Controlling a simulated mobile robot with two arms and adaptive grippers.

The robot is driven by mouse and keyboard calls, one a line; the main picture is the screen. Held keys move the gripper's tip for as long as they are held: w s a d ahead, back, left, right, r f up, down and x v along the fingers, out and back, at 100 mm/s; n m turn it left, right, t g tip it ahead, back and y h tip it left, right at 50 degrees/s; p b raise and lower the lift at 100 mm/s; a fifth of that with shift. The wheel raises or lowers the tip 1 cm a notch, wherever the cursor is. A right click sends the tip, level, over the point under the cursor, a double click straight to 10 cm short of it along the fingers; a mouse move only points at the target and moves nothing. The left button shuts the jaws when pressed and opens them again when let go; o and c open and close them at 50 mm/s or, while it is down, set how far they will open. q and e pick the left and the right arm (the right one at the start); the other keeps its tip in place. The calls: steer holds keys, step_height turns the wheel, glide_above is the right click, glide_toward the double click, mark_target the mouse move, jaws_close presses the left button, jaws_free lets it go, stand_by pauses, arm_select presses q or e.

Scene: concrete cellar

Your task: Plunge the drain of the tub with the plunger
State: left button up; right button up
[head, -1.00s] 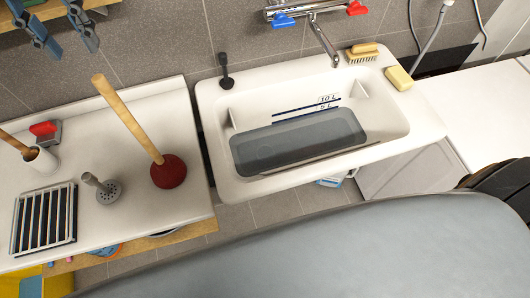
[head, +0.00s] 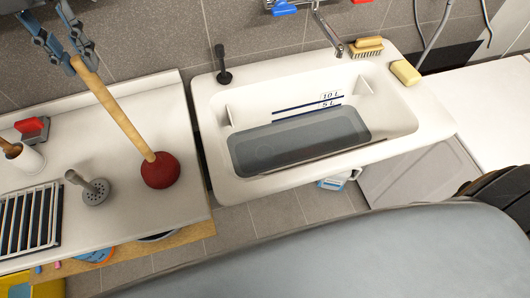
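The plunger, with a dark red rubber cup (head: 160,171) and a long wooden handle, stands cup-down on the white counter left of the tub. My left gripper (head: 62,45) is at the top left, its blue-grey fingers apart, close to the handle's top end. The drain (head: 264,152) shows only faintly as a round shape under the water. My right gripper is not in view.
A black stopper (head: 223,76), faucet (head: 325,35), scrub brush (head: 366,47) and yellow sponge (head: 405,72) are on or above the tub's rim.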

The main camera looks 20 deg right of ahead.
arm_select(q)
jaws_close()
steer(key=shift+o, duration=0.7)
jaws_free()
jaws_close()
steer(key=shift+r, duration=0.1)
steer(key=shift+r+p, duration=0.9)
steer(key=shift+r, duration=0.55)
